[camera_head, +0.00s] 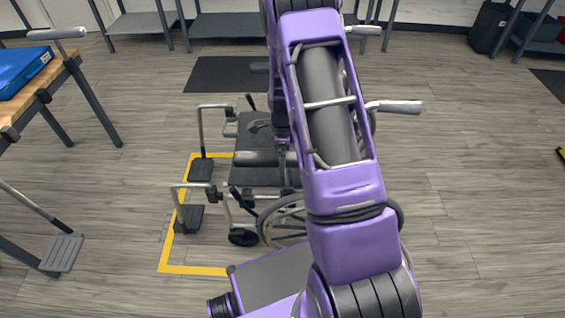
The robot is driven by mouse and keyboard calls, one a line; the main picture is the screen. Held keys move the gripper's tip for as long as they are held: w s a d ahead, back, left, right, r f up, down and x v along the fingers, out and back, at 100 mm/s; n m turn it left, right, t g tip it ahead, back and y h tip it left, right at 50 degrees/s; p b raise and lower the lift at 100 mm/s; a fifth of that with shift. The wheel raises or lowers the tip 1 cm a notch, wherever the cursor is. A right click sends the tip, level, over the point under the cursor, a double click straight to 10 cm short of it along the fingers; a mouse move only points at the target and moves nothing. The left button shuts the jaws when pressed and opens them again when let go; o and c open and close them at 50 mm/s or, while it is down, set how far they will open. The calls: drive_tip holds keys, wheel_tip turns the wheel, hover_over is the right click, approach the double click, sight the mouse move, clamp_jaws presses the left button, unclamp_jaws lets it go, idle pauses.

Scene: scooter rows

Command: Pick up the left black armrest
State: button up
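A wheelchair stands in the middle, its footplates toward the left. Its nearer armrest (265,158) is a dark grey-black pad lying level above the black seat (255,177); its right end runs behind my purple arm. My arm rises across the middle of the view and leaves at the top edge. My gripper is out of view, so its distance from the armrests cannot be seen.
Yellow floor tape (195,270) borders the wheelchair. A push handle (395,106) juts right. A wooden-topped table (40,85) with a blue box (22,70) stands left, a loose-looking footrest (62,253) beside its legs. Shelves and a dark bin (488,27) line the back.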

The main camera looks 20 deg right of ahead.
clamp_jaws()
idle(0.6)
